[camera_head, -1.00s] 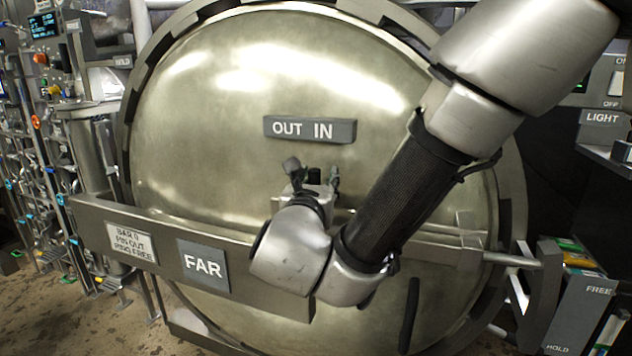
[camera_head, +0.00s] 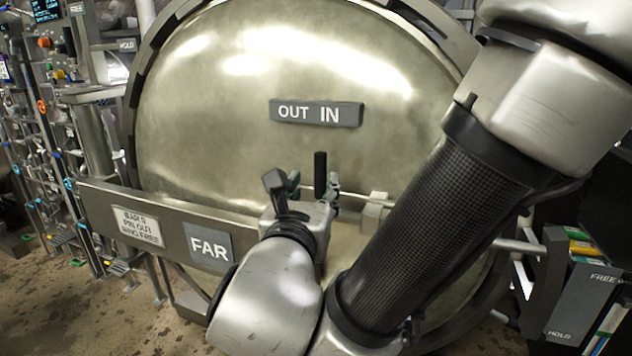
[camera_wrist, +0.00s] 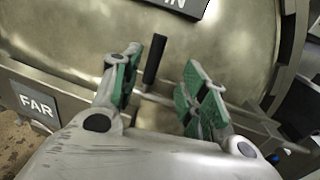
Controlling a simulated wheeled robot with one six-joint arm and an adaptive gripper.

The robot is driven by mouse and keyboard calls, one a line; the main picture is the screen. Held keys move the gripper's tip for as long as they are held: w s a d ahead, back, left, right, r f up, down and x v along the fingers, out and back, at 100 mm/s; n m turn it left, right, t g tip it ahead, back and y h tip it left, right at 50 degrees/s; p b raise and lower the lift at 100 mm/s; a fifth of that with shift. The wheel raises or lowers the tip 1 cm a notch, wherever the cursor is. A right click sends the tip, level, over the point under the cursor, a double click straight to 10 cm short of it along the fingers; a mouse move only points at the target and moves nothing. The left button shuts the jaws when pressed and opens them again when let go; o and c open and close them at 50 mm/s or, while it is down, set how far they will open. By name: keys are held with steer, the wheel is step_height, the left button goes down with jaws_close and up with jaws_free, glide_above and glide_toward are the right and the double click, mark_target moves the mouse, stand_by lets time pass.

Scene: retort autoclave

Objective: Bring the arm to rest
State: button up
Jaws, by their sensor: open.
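My gripper (camera_wrist: 158,88) is open, with its two green-padded fingers apart in the wrist view. A black upright handle (camera_wrist: 155,58) shows between and beyond the fingers, nearer the left one. I cannot tell how far beyond it stands. In the head view my gripper (camera_head: 308,188) is in front of the big round door (camera_head: 230,110), below the OUT IN sign (camera_head: 315,113). The same black handle (camera_head: 320,172) stands just behind the fingers there. Nothing is held. My bent arm covers the lower right of the door.
A grey bar with the FAR label (camera_head: 209,245) crosses the door's lower left. A horizontal rod (camera_head: 518,247) leads to a bracket at right. A grey FREE/HOLD box (camera_head: 588,300) stands at lower right. Pipes and valves (camera_head: 45,130) line the left. Wet floor shows at lower left.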

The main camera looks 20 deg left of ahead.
stand_by(0.3)
